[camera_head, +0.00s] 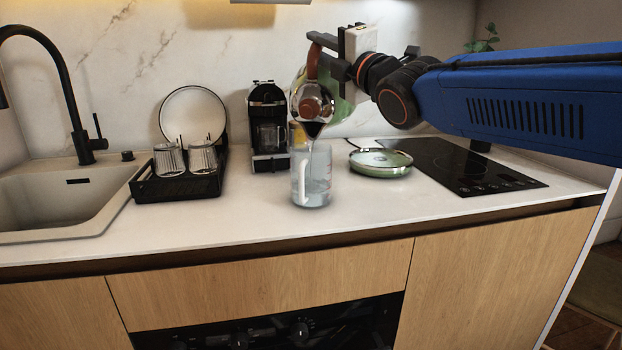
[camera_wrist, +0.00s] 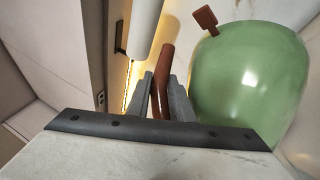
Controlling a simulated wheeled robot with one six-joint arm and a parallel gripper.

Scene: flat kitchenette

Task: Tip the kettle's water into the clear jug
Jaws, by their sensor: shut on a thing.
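The green kettle (camera_head: 338,107) is tilted steeply over the clear jug (camera_head: 316,190), its mouth pointing down and left. A thin stream of water falls from it into the jug. The jug stands upright on the counter with its pale handle to the left, and there is water inside it. My gripper (camera_head: 324,50) is shut on the kettle's brown handle. In the wrist view the handle (camera_wrist: 166,75) stands between the two fingers (camera_wrist: 162,92), with the green kettle body (camera_wrist: 250,75) to their right. Part of the kettle is hidden by my gripper in the head view.
A coffee machine (camera_head: 268,130) stands behind the jug. The front counter is clear.

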